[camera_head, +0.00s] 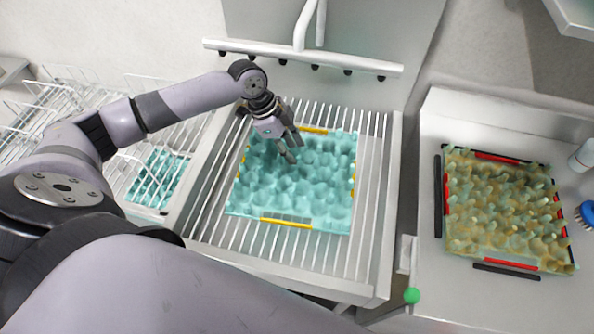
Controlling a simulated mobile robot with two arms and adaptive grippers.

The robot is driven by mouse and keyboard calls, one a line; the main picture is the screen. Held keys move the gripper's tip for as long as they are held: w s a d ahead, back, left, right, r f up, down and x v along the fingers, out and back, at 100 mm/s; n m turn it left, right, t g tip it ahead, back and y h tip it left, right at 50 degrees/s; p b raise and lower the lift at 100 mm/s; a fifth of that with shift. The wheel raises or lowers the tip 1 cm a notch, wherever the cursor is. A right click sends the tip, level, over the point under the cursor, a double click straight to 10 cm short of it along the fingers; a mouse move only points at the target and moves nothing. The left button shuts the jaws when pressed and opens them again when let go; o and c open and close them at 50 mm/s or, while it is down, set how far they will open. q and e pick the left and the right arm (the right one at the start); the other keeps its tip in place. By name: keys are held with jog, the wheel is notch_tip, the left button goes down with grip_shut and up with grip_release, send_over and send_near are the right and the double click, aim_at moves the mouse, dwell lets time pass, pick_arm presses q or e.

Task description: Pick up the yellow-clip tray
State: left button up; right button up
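The yellow-clip tray (310,203) is a teal egg tray with yellow clips along its edges. It lies flat on a wire rack (371,220) in the middle of the head view. My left gripper (291,149) points down over the upper middle part of this tray. Its fingers look a little apart with nothing between them. I cannot tell whether they touch the tray. The gripper and wrist hide a small part of the tray's far edge. My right gripper is not in view.
A brownish egg tray with red clips (508,264) lies on a white counter (440,290) at the right. A blue brush (587,214) is at the far right. Another teal tray (158,178) sits under wire racks at the left. A pipe (310,57) with nozzles spans the back.

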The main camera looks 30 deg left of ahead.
aim_at(297, 170)
pick_arm(q)
jog(key=shift+p+x, duration=0.35)
jog(key=shift+x, duration=1.6)
jog(key=shift+s, duration=0.1)
jog(key=shift+c, duration=0.6)
grip_shut()
jog(key=shift+r, duration=0.1)
